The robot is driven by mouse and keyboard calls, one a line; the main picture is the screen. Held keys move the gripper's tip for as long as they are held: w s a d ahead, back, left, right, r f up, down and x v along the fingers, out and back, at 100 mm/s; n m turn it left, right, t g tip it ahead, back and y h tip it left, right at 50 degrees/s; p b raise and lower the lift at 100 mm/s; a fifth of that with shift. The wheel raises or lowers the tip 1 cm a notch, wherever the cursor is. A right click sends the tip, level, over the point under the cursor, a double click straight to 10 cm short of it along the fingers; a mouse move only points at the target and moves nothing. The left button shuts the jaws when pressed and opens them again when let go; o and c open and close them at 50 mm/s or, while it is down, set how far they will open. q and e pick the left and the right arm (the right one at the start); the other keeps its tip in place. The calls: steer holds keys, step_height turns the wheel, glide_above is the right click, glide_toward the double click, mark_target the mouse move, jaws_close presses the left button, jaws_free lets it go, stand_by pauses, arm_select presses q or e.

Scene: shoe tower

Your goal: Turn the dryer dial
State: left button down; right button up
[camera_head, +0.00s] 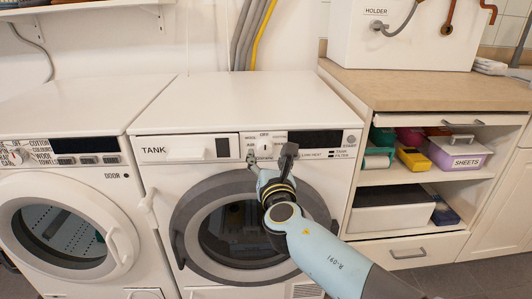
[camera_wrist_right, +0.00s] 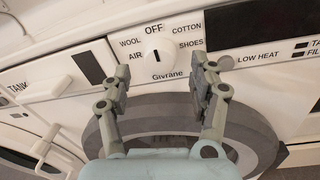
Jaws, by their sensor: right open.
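The dryer dial (camera_head: 264,147) is a white round knob on the panel of the right-hand machine, the dryer (camera_head: 160,185). In the right wrist view the dial (camera_wrist_right: 156,46) carries a short dark upright mark. The labels OFF, COTTON, SHOES, WOOL and AIR surround it. My right gripper (camera_head: 271,157) is in front of the panel at the dial. In its wrist view the open fingers (camera_wrist_right: 161,72) stand left and right below the dial, with nothing visible between them. I cannot tell whether they touch the panel. My left gripper is not in view.
The dryer's round door (camera_head: 187,220) is closed below the panel. A washer (camera_head: 60,180) stands to the left. An open shelf unit (camera_head: 400,177) with a purple SHEETS box (camera_head: 459,153) is on the right. The dryer top (camera_head: 240,98) is clear.

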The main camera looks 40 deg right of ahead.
mark_target(265, 149)
steer(key=shift+x, duration=1.45)
